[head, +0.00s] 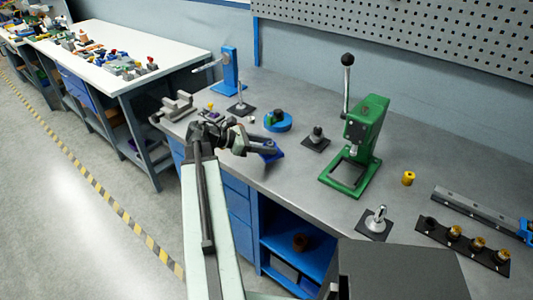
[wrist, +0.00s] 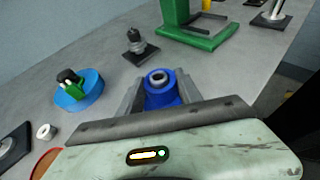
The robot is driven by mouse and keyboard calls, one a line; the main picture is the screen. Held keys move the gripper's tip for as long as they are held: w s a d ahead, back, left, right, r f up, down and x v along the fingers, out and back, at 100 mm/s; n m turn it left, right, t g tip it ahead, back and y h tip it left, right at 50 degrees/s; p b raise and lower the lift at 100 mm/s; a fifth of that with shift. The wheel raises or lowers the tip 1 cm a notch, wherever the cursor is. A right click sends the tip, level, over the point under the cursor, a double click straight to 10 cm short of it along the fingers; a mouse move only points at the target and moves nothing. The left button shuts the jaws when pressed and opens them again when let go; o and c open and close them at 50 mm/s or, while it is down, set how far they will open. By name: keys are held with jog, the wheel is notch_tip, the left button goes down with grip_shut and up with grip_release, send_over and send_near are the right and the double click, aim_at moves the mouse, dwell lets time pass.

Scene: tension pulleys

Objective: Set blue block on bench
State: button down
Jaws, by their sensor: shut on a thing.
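The blue block (head: 271,155) is at the end of my gripper (head: 262,146), over the front edge of the grey bench (head: 301,180). In the wrist view the blue block (wrist: 163,91) sits between the two grey fingers of my gripper (wrist: 158,96), with a pale ring with a dark hole on its upper face. My gripper is shut on it. The block's lower part is hidden, and I cannot tell whether it touches the bench top.
Behind the block are a round blue dish (head: 286,125) with a green and black part, and a black-based post (head: 316,138). A green press (head: 359,150) stands to the right. Bare bench lies between block and press.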

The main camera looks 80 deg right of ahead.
notch_tip(320, 180, down, 4)
jog(key=b, duration=0.2)
jog(key=shift+r+b, duration=0.2)
jog(key=shift+b, duration=0.2)
jog(key=shift+r, duration=0.15)
jog(key=c, duration=0.8)
grip_release()
jog(key=shift+a, duration=0.1)
jog(key=p+v, duration=0.5)
jog(key=v, duration=0.6)
jog(key=shift+w+a+r, duration=0.1)
jog(key=shift+w+r, duration=0.05)
jog(key=shift+w, duration=0.05)
jog(key=shift+w+a, duration=0.15)
jog(key=shift+w, duration=0.1)
